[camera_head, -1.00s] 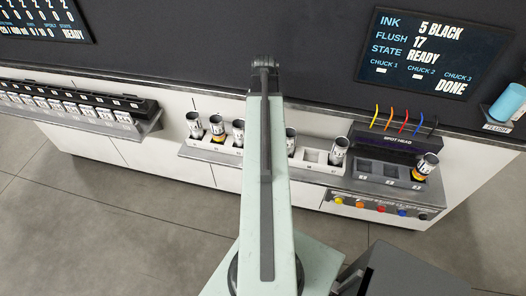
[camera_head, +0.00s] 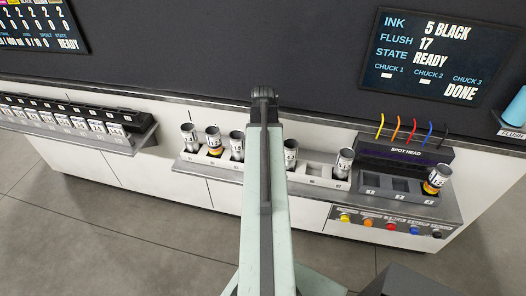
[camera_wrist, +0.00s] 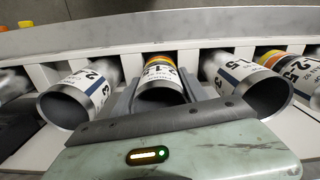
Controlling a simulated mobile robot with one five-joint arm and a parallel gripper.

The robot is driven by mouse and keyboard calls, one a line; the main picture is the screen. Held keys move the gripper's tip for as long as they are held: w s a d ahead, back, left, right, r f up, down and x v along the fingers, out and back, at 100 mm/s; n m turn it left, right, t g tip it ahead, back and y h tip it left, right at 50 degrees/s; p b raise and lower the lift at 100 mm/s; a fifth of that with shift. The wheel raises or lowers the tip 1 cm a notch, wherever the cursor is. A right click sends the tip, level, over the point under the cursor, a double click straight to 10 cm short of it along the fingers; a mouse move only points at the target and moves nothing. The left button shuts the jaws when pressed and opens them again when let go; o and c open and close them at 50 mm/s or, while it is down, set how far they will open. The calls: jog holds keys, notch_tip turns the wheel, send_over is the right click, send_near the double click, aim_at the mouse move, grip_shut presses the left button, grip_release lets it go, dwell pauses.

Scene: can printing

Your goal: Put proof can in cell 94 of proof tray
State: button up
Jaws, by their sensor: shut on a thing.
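In the wrist view my gripper (camera_wrist: 160,90) is shut on a can (camera_wrist: 160,72) with a white label and orange, yellow and dark bands. The can's open end faces the camera. It is between two other cans, a left one (camera_wrist: 85,92) and a right one (camera_wrist: 245,85); whether its base rests in a cell is hidden. In the head view my arm covers the gripper and the held can. The pale tray (camera_head: 316,183) holds several cans, with an empty cell between the two right ones. The cell number 94 cannot be read.
The dark spot head (camera_head: 405,155) stands right of the tray; its right chuck holds an orange-banded can (camera_head: 437,180), the other two chucks are empty. A rack of small containers (camera_head: 75,118) is at left. A blue flush cup (camera_head: 515,108) is at right. Floor in front is clear.

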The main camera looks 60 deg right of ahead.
jog(key=shift+f, duration=0.2)
jog(key=o, duration=1.4)
notch_tip(320, 180, up, 13)
jog(key=p, duration=1.2)
jog(key=shift+f, duration=0.3)
